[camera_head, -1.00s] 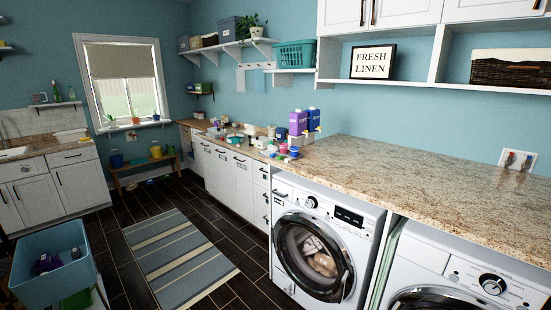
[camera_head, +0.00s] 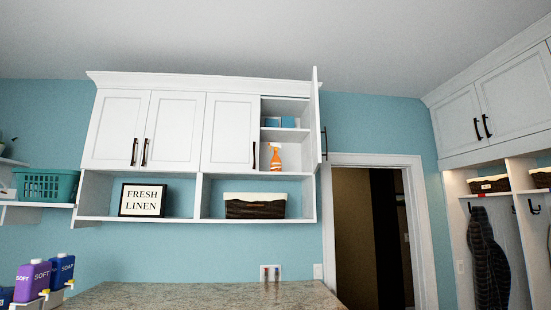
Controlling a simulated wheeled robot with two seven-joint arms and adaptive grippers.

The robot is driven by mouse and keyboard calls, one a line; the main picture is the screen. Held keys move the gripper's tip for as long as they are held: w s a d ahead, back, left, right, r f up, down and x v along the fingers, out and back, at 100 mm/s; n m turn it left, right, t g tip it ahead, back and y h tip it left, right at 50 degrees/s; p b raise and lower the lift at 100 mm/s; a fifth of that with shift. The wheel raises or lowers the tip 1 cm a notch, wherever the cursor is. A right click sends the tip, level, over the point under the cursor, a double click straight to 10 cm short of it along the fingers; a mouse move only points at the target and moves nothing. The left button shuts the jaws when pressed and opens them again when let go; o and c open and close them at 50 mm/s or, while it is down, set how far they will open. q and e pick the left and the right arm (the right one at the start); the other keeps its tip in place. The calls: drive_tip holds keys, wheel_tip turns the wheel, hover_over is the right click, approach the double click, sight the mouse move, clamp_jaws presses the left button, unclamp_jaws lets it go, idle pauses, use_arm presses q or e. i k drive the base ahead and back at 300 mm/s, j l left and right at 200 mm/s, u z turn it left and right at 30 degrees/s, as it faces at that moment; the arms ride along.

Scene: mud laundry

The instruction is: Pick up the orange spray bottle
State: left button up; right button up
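The orange spray bottle (camera_head: 275,157) stands upright inside the white wall cabinet (camera_head: 285,106), on the lower shelf of its open right-hand compartment. It is seen through the open cabinet door (camera_head: 316,118), which is swung out to the right. The bottle is small in the view, and its lower front is partly pale. Neither of my grippers shows in the head view.
Open cubbies below hold a FRESH LINEN sign (camera_head: 143,200) and a dark basket (camera_head: 255,206). A granite counter (camera_head: 205,296) lies below, with purple and blue soap jugs (camera_head: 33,281) at its left. A doorway (camera_head: 370,235) stands to the right.

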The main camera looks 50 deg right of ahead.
sight(276, 163)
drive_tip(key=k+l+z, duration=0.2)
drive_tip(key=l+z, duration=0.25)
drive_tip(key=l, duration=0.15)
drive_tip(key=k+l+z, duration=0.1)
drive_tip(key=l+z, duration=0.4)
drive_tip(key=l, duration=0.15)
drive_tip(key=l+z, duration=0.45)
drive_tip(key=l, duration=0.2)
